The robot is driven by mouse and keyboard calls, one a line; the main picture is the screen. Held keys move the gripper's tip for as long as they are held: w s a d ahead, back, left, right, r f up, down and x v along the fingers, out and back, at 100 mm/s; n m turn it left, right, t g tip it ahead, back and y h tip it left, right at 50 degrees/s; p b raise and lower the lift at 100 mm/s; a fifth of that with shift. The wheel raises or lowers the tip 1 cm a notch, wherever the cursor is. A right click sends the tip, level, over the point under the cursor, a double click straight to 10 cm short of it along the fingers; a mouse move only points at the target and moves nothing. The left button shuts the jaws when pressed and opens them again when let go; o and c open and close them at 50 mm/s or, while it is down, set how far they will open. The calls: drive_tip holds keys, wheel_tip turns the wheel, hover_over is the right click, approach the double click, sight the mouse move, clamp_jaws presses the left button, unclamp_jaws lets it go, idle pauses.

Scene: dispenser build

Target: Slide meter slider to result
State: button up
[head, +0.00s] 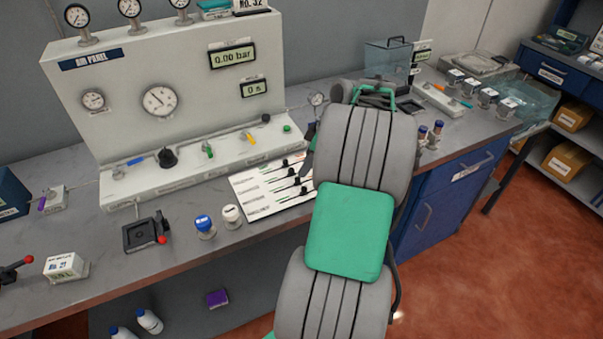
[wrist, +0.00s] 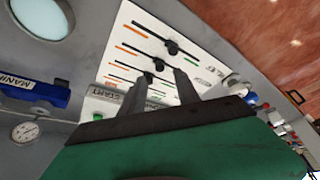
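In the wrist view the panel (wrist: 140,35) lies beyond my fingertips. My gripper (wrist: 162,75) is open, its two dark fingers apart and pointing at the panel. One black knob (wrist: 158,65) shows near the gap between the fingertips; I cannot tell whether they touch it. Another knob (wrist: 172,47) shows farther up.
The air panel (head: 160,100) with gauges and valves stands behind at the left.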

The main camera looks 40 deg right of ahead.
sight(298, 178)
drive_tip(key=x, duration=0.5)
drive_tip(key=shift+w+f+p, duration=0.1)
drive_tip(key=shift+f+p, duration=0.15)
drive_tip(key=shift+p, duration=0.1)
clamp_jaws()
idle(1.0)
